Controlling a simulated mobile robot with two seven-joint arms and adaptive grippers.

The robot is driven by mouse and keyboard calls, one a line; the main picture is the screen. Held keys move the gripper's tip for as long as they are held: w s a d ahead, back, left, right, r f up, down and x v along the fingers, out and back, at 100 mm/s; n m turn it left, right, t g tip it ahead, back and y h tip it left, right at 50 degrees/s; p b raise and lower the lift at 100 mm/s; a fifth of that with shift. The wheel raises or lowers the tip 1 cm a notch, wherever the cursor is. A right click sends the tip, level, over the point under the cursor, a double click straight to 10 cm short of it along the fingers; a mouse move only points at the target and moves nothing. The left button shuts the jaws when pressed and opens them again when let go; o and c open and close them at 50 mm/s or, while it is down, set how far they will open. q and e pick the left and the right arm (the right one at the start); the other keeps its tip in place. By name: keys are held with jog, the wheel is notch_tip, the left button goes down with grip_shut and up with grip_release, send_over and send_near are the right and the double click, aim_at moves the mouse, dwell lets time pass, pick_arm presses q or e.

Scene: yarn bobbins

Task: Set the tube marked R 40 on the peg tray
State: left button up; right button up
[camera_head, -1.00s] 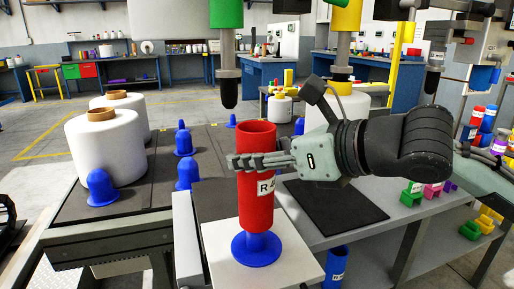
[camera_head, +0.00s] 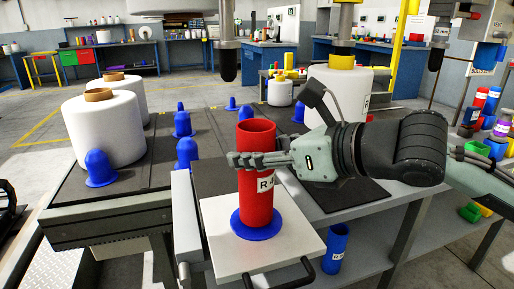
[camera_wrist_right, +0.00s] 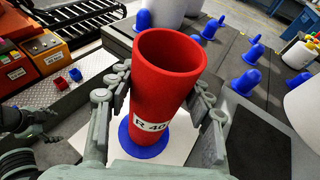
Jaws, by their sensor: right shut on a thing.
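The red tube (camera_head: 257,200) stands upright on the blue round base of the white peg tray (camera_head: 222,250). Its label reads R 40 in the right wrist view (camera_wrist_right: 150,100). My right gripper (camera_head: 262,160) is shut on the tube's upper part, with fingers on both sides in the wrist view (camera_wrist_right: 160,95). The blue base (camera_head: 250,229) shows around the tube's foot, and the tube's lower end appears to reach it. Any peg inside the tube is hidden. My left gripper is not in view.
Large white bobbins (camera_head: 103,130) and blue pegs (camera_head: 187,152) stand on the dark table to the left and behind. A dark mat (camera_head: 345,195) lies right of the tray. A blue tube (camera_head: 337,246) stands on the shelf below.

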jog(key=shift+f, duration=0.15)
jog(key=shift+f, duration=0.25)
dwell(0.4)
jog(key=o, duration=1.2)
jog(key=v, duration=0.7)
jog(key=shift+s+d+r, duration=0.1)
jog(key=shift+s+d, duration=0.1)
